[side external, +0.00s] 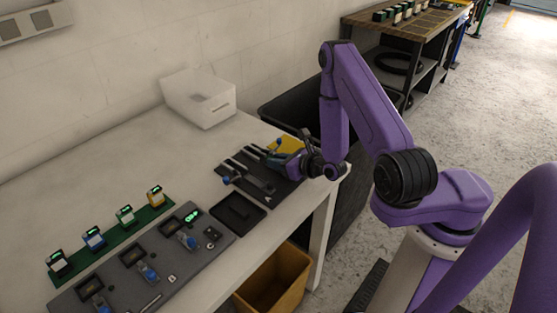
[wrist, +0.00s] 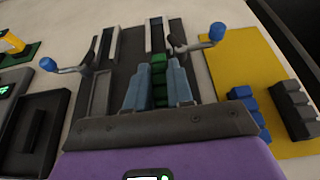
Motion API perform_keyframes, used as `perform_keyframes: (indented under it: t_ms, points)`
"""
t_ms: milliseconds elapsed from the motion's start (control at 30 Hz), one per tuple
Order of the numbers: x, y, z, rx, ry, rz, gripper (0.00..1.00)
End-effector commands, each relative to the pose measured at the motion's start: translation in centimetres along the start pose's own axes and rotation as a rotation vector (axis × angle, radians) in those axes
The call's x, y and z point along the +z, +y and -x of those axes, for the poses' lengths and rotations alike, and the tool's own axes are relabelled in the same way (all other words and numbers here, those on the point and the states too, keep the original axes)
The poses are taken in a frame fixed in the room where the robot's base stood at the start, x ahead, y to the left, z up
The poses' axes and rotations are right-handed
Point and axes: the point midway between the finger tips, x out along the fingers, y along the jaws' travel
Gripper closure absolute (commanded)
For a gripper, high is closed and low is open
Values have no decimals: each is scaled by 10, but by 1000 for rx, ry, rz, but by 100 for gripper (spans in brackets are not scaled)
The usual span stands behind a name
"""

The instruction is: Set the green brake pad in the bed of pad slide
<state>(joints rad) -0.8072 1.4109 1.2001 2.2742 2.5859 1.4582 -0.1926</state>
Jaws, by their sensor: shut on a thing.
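The green brake pad (wrist: 158,78) is between the two blue fingers of my gripper (wrist: 158,88) in the wrist view, and the gripper is shut on it. The dark pad slide fixture (wrist: 125,50) lies ahead and beneath, with a left channel (wrist: 104,58) and a right channel (wrist: 155,34). The pad lines up roughly with the right channel; I cannot tell whether it touches the bed, as the fingers hide its lower part. In the side view my gripper (side external: 290,160) is over the right part of the fixture (side external: 250,188); the pad is not discernible there.
Blue-knobbed levers stand left (wrist: 48,64) and right (wrist: 217,31) of the channels. A yellow mat (wrist: 245,65) on the right holds blue pads (wrist: 246,104) and dark grey pads (wrist: 294,105). A black tray (side external: 238,213) sits beside the fixture.

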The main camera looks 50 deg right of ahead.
Motion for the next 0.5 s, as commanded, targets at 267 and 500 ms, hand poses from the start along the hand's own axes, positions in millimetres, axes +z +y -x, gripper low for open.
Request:
perform_keyframes:
  t_ms: [267, 500]
  points:
    - [-2, 0, 0, 0, 1, 0, 100]
    - [-2, 0, 0, 1, 2, 0, 49]
